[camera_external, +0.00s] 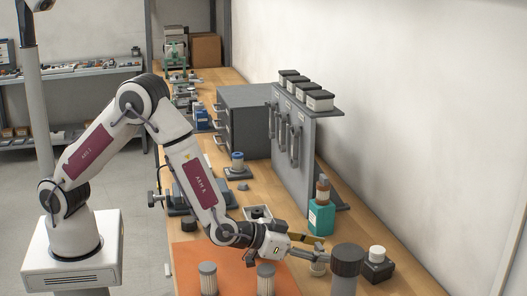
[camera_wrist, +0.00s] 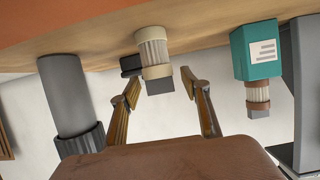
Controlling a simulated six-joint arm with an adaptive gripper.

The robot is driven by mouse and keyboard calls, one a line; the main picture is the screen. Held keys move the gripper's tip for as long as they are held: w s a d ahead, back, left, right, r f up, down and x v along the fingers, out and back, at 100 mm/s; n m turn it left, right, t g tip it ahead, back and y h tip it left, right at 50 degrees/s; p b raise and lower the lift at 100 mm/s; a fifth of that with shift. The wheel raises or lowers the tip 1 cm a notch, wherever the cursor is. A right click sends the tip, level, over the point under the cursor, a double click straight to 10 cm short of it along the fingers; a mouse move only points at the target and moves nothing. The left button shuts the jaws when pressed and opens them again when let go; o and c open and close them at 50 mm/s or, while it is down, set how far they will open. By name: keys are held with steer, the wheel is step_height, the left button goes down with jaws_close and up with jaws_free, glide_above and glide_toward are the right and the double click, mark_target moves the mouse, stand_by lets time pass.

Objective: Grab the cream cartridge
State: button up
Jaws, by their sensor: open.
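The cream cartridge (camera_wrist: 153,50) has a pale pleated body with cream bands and a dark square end. In the wrist view it stands on the wooden bench, which appears at the top of the picture. My gripper (camera_wrist: 160,82) is open and empty. Its two fingertips lie either side of the cartridge's dark end in the wrist view; I cannot tell how far they are from it. In the external view my gripper (camera_external: 318,248) reaches right across the bench.
A teal box (camera_external: 321,217) with a brown-banded cartridge on top stands behind. A white-capped piece sits on a black block (camera_external: 378,268) at right. Grey-capped filters stand on the orange mat (camera_external: 237,274).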

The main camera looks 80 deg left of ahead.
steer(key=c, duration=1.2)
steer(key=shift+r, duration=0.2)
steer(key=shift+r, duration=4.8)
